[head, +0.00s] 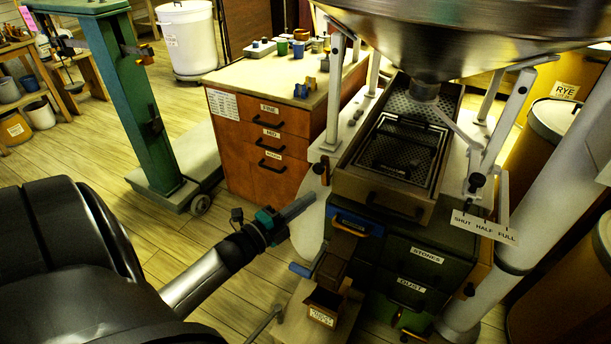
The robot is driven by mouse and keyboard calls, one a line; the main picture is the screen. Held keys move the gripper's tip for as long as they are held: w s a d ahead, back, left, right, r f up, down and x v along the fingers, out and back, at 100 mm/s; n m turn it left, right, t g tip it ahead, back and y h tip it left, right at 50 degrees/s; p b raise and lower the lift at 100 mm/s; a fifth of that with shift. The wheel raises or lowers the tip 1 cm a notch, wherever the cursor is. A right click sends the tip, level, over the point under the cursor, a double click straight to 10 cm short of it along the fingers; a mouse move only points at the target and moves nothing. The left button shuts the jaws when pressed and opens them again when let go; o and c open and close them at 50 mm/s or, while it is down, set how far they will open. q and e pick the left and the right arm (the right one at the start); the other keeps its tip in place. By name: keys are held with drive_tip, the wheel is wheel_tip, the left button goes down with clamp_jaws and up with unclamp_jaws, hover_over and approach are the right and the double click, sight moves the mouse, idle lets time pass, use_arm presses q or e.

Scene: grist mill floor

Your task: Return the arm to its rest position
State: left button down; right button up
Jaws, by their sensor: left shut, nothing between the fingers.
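My left arm comes in from the lower left, dark and bulky near me and thinner toward the wrist. Its gripper (302,205) has a teal band at the wrist and grey fingers pointing to the right and slightly up. The fingers are together with nothing between them. The gripper is left of the sieve machine (345,187), in front of its pale rounded base plate; I cannot tell whether it touches anything. My right gripper is not in view.
A large metal hopper (450,30) hangs over the machine on white legs. A wooden drawer cabinet (262,150) stands behind the gripper. A green platform scale (135,110) stands behind the arm. Brown drums (545,140) stand at right. Wooden floor (150,245) is open between arm and scale.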

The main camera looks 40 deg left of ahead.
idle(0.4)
